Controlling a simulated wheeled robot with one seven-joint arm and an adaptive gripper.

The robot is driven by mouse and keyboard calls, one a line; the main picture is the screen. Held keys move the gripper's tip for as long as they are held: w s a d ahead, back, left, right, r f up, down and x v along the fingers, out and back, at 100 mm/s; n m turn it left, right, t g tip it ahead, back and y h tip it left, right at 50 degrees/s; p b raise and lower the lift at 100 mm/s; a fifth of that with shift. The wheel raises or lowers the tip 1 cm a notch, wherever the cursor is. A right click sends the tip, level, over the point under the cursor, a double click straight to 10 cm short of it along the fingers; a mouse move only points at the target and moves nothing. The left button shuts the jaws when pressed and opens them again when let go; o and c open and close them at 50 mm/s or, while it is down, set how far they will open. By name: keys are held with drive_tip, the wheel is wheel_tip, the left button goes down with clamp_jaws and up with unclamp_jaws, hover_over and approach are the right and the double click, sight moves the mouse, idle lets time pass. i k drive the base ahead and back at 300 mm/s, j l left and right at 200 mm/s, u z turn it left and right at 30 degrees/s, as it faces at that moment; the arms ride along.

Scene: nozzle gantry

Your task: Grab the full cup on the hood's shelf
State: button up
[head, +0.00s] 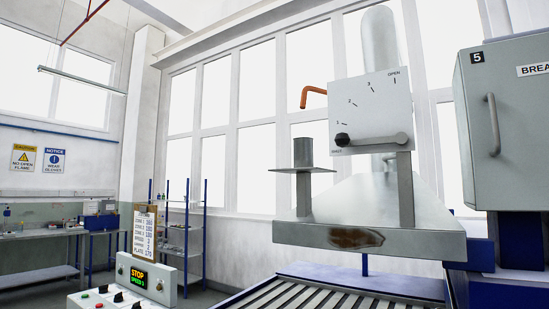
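A grey metal cylinder, which looks like the cup (303,152), stands upright on a small flat shelf (287,170). The shelf sits on a grey post at the left side of the hood (385,203). The cup's inside is hidden from this low angle, so I cannot tell whether it is full. No other cup shows on the shelf. My gripper is not in view.
A dial plate (371,100) with a lever and a thick duct (380,45) stand right of the cup. An orange bent tube (314,91) is above it. Slatted rollers (315,298) run below the hood. A control box (144,280) is lower left, a grey cabinet (520,150) right.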

sight(303, 146)
drive_tip(key=i+j+z, duration=0.2)
drive_tip(key=z, duration=0.25)
drive_tip(key=i+j+z, duration=0.1)
drive_tip(key=j+z, duration=0.35)
drive_tip(key=l, duration=0.1)
